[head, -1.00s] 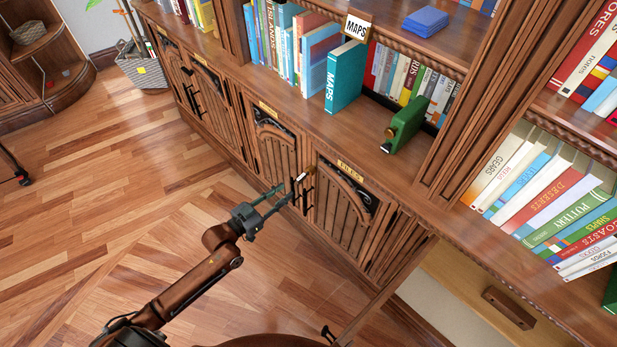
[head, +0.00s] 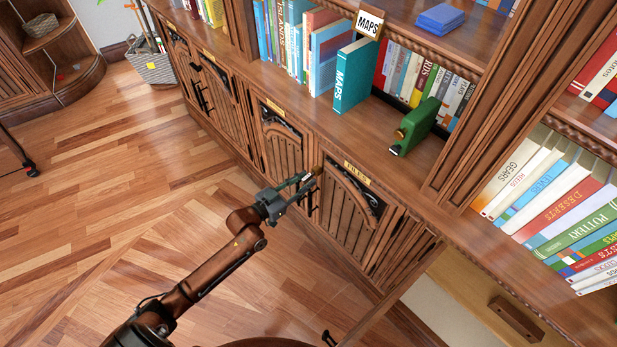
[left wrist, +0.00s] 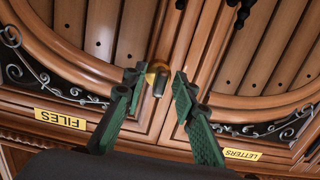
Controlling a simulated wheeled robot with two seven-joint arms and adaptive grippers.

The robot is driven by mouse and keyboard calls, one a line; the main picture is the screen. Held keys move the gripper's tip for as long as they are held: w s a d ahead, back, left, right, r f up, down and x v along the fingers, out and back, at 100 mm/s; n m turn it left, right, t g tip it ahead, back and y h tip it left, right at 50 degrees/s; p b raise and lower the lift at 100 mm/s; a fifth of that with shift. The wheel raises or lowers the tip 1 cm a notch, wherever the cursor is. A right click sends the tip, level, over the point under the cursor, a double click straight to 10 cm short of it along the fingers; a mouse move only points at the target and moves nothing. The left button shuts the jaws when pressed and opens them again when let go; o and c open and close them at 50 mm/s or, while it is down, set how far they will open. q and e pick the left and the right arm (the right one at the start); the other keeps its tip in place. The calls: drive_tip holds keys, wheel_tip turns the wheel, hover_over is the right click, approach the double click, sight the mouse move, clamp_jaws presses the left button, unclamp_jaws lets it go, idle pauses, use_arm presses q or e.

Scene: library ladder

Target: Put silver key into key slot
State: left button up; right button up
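A round brass fitting (head: 317,170), which looks like the key slot, sits at the top of the seam between the FILES and LETTERS cabinet doors. It also shows in the left wrist view (left wrist: 151,74). A small silver-grey piece (left wrist: 159,85), apparently the silver key, lies against its front; I cannot tell how deep it sits. My left gripper (head: 301,186) is at the doors. In the left wrist view its green fingers (left wrist: 158,92) stand apart on either side of the grey piece, with gaps visible. My right gripper is not in view.
Dark handles (head: 311,198) hang on the doors just below the fitting. The wooden floor (head: 130,190) to the left is clear.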

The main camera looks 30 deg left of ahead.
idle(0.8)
use_arm(q)
drive_tip(key=shift+c, duration=0.7)
clamp_jaws()
drive_tip(key=shift+s, duration=0.1)
drive_tip(key=shift+s+a+f+p, duration=0.1)
drive_tip(key=shift+s+a+p, duration=0.05)
drive_tip(key=shift+s+p, duration=0.2)
drive_tip(key=shift+s+a, duration=0.1)
drive_tip(key=shift+s, duration=0.1)
drive_tip(key=shift+s+a, duration=0.1)
drive_tip(key=shift+s, duration=0.25)
drive_tip(key=shift+s+a+f, duration=0.1)
drive_tip(key=shift+s, duration=0.2)
